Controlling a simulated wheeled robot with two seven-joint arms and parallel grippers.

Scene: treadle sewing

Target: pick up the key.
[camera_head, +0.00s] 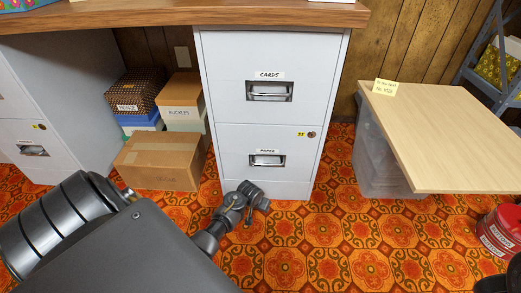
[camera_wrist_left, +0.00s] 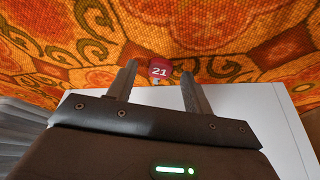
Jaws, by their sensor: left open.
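A red tag marked 21 (camera_wrist_left: 160,68) shows in the left wrist view, with a small pale metal bit at its lower edge; I take it to be the key. It appears against the orange patterned carpet. My left gripper (camera_wrist_left: 159,74) is open, its two fingers on either side of the tag in the picture, with a gap to each. I cannot tell how far the tag is from the fingertips. In the head view my left gripper (camera_head: 256,196) is low in front of the grey filing cabinet (camera_head: 267,188); the tag cannot be made out there.
The cabinet's drawers are shut. A cardboard box (camera_head: 157,163) stands left of it. A clear bin (camera_head: 375,160) under a wooden board (camera_head: 445,130) stands right, with red tins (camera_head: 500,232) at the far right. The carpet (camera_head: 345,240) between is clear.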

